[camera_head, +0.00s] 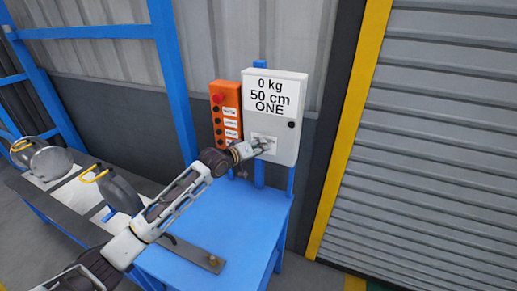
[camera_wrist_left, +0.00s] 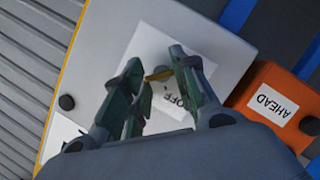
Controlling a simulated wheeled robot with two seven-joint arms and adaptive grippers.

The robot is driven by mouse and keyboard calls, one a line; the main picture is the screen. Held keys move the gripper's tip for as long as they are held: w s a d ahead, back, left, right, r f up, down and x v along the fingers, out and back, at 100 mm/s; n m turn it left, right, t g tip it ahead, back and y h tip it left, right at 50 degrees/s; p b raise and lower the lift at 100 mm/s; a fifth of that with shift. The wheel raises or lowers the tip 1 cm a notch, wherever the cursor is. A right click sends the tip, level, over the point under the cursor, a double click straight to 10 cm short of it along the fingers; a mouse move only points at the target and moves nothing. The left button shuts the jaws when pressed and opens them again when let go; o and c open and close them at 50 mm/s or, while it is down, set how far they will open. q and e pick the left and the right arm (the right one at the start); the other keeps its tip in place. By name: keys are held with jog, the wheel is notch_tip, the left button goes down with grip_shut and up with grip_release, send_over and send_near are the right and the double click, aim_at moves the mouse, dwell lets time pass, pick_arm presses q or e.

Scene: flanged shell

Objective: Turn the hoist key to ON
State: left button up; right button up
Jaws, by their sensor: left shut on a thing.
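The grey hoist control box (camera_head: 284,135) stands at the back of the blue bench, with a display reading "0 kg 50 cm ONE" (camera_head: 269,97). My left gripper (camera_head: 261,146) reaches the white key plate low on the box's front. In the left wrist view, the brass-coloured key (camera_wrist_left: 158,76) sits between the fingertips of my left gripper (camera_wrist_left: 157,77), which is shut on it. The word "OFF" shows on the white plate (camera_wrist_left: 146,45) beside one finger. The fingers hide part of the plate, and I see no "ON" mark. My right gripper is not in view.
An orange button panel (camera_head: 226,113) with a red button stands just left of the box; its "AHEAD" label (camera_wrist_left: 272,104) shows in the wrist view. The blue bench top (camera_head: 235,220) is mostly clear.

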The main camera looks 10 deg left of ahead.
pick_arm(q)
jog(key=o, duration=1)
jog(key=shift+o, duration=0.2)
jog(key=v, duration=1.2)
jog(key=shift+f, duration=0.1)
dwell(0.3)
